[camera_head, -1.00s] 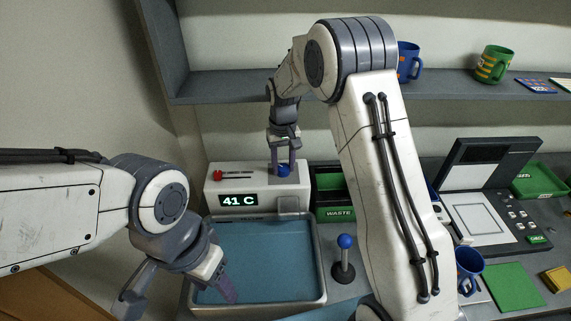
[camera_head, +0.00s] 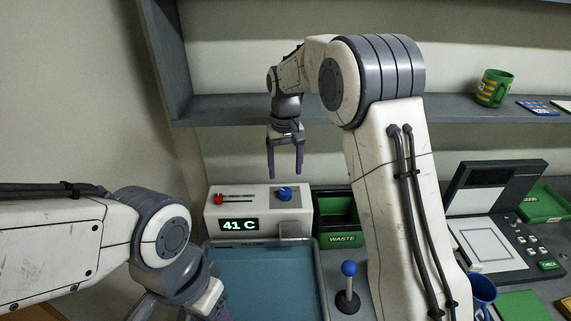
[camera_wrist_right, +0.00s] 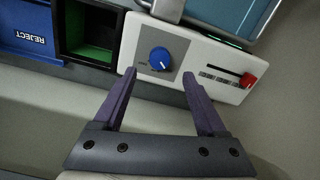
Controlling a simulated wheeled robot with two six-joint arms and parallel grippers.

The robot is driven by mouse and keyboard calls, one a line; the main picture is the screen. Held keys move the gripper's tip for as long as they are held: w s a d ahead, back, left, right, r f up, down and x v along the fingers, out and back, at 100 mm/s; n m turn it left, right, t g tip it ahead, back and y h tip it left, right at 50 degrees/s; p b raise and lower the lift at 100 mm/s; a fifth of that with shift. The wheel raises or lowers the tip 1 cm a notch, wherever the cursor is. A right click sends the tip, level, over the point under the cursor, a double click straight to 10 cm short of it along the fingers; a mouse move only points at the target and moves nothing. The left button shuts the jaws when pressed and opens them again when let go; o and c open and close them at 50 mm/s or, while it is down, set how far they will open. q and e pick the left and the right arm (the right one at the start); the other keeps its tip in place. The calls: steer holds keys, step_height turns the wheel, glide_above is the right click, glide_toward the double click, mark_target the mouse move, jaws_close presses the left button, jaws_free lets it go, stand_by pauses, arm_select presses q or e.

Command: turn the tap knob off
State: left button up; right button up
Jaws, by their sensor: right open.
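The blue tap knob (camera_head: 285,194) sits on top of the white tap unit (camera_head: 263,205), right of its red slider. The unit's display reads 41 C. My right gripper (camera_head: 285,173) is open and empty, fingers pointing down, above the knob and apart from it. In the right wrist view the knob (camera_wrist_right: 159,58) lies beyond and between the spread fingertips (camera_wrist_right: 159,76). A small pale mark shows on it; its exact direction is hard to read. My left gripper (camera_head: 195,303) is at the bottom edge by the basin, its fingers mostly cut off.
The water basin (camera_head: 265,275) lies in front of the tap unit. A green WASTE bin (camera_head: 341,239) stands to its right. A blue-topped lever (camera_head: 348,269) stands right of the basin. A shelf (camera_head: 215,108) with a green mug (camera_head: 494,88) runs behind.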

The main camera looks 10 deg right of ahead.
steer(key=shift+r, duration=1.45)
steer(key=s+a+n+b, duration=0.1)
steer(key=s+a+n, duration=0.1)
steer(key=s+a, duration=0.45)
steer(key=s+a+n, duration=0.2)
steer(key=s+a, duration=0.2)
steer(key=s, duration=0.6)
steer(key=s+f+n+y, duration=0.1)
steer(key=s+f+n, duration=0.2)
steer(key=s, duration=1.4)
steer(key=shift+d+f+b, duration=0.25)
steer(key=shift+f+b, duration=0.15)
steer(key=shift+f, duration=0.35)
